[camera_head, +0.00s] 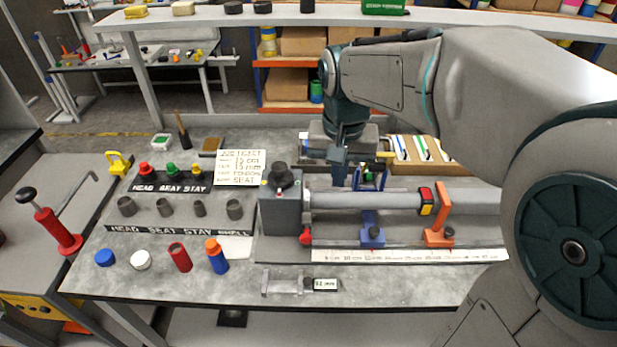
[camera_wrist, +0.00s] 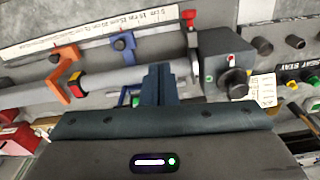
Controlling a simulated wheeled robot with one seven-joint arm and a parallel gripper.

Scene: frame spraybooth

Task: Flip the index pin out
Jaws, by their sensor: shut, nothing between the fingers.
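A small red-tipped part (camera_head: 305,235), which may be the index pin, sits at the lower right of the grey headstock (camera_head: 281,212). In the wrist view the red tip (camera_wrist: 188,15) is at the top, beside the headstock (camera_wrist: 222,50). A grey tube (camera_head: 365,201) runs from the headstock to the right. My gripper (camera_head: 339,168) is above the far side of the tube, apart from the red part. In the wrist view my gripper (camera_wrist: 158,82) has its fingers together, with nothing seen between them.
A blue bracket (camera_head: 372,237) and an orange bracket (camera_head: 439,225) stand along the tube, behind a white ruler strip (camera_head: 400,255). The bench front is mostly clear.

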